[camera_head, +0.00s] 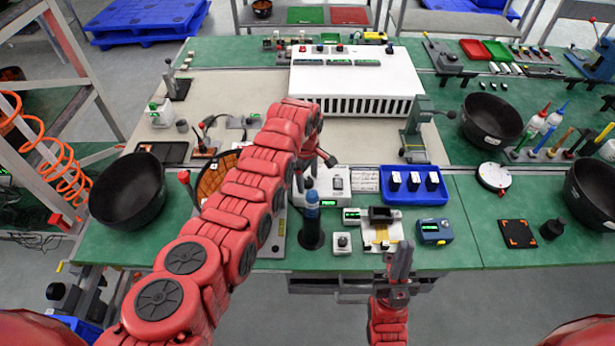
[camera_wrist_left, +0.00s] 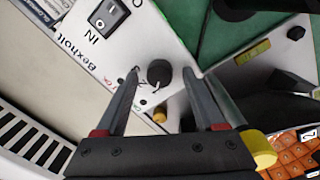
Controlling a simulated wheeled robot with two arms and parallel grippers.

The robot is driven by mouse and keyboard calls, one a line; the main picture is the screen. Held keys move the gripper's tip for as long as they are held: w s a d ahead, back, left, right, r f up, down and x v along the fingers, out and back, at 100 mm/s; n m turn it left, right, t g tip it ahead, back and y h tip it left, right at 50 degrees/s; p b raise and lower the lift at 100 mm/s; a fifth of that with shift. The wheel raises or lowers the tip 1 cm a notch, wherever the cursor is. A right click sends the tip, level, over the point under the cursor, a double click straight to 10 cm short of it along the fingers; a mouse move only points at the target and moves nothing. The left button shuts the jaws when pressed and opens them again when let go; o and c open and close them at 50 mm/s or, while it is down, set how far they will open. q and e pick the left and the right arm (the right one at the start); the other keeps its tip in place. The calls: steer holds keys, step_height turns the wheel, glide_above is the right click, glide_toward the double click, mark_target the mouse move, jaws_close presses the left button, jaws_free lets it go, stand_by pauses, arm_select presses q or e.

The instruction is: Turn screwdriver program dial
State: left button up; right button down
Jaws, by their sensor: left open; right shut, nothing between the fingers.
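A small black dial (camera_wrist_left: 160,73) is on a white box (camera_wrist_left: 135,40) marked "Bexholt", with a black rocker switch (camera_wrist_left: 107,17) beside it. In the left wrist view the open left fingers (camera_wrist_left: 162,82) are on either side of the dial, with a gap visible around it; contact cannot be told. In the head view my left gripper (camera_head: 318,160) reaches over the white box (camera_head: 335,183), and its arm hides part of the area. A screwdriver (camera_head: 312,205) stands upright in a dark holder. My right gripper (camera_head: 403,262) is shut and empty near the table's front edge.
A blue tray (camera_head: 413,197) with black parts lies right of the white box. A blue device (camera_head: 434,231) and a small white button box (camera_head: 342,242) stand near the front edge. Black bowls (camera_head: 128,192) stand at the sides. A large white unit (camera_head: 355,75) is behind.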

arm_select(q)
jaws_close()
